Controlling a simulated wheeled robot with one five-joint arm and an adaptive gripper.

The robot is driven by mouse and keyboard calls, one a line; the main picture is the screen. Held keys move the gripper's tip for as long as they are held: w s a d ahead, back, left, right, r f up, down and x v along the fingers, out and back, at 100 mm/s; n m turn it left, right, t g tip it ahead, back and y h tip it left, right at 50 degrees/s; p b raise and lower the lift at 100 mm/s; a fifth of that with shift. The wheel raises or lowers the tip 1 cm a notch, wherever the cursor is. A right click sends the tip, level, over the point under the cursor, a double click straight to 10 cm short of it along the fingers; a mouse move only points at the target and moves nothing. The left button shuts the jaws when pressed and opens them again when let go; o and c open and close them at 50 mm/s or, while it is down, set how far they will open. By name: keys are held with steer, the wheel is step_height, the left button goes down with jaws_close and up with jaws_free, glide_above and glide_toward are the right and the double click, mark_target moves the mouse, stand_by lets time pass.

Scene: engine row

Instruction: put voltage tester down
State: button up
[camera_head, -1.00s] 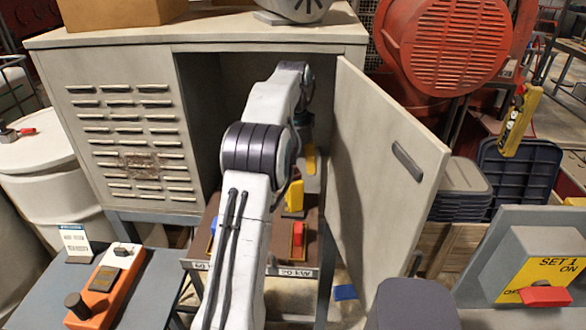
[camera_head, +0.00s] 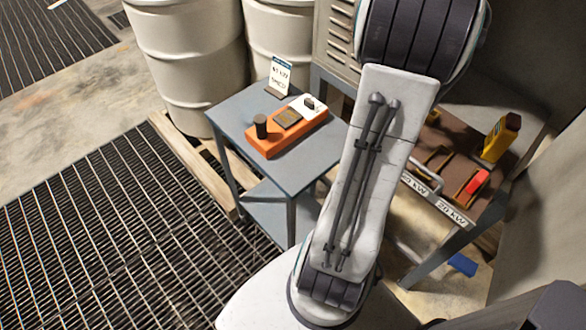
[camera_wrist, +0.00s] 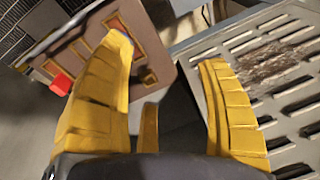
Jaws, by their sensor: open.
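A yellow device with a dark top (camera_head: 500,138), which looks like the voltage tester, stands upright on the brown board (camera_head: 449,134) at the right of the head view. I cannot make it out in the wrist view. The gripper is out of the head view, where my arm runs up past the top edge. The brown board also shows in the wrist view (camera_wrist: 152,55), beyond the left finger, with a red block on it (camera_wrist: 60,82).
A small grey table (camera_head: 225,115) holds an orange device (camera_head: 285,127) and a small sign (camera_head: 280,76). Pale drums (camera_head: 188,65) stand behind it. A louvred panel (camera_wrist: 285,85) is close to the right finger. Floor grating (camera_head: 110,220) lies at left.

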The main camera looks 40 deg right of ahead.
steer(key=w+a+n+t, duration=0.3)
steer(key=a+n, duration=0.7)
steer(key=a, duration=1.2)
steer(key=s+a+f+n, duration=0.3)
steer(key=a+n, duration=0.1)
steer(key=a, duration=0.2)
steer(key=s+a+f+n+y, duration=0.1)
steer(key=s+a+f+n, duration=0.2)
steer(key=a+n, duration=0.2)
steer(key=shift+s+a+f+n+t+y, duration=0.15)
steer(key=shift+s+a+n+t+y, duration=0.2)
steer(key=shift+a, duration=0.6)
steer(key=shift+f, duration=0.1)
steer(key=shift+f+b, duration=0.65)
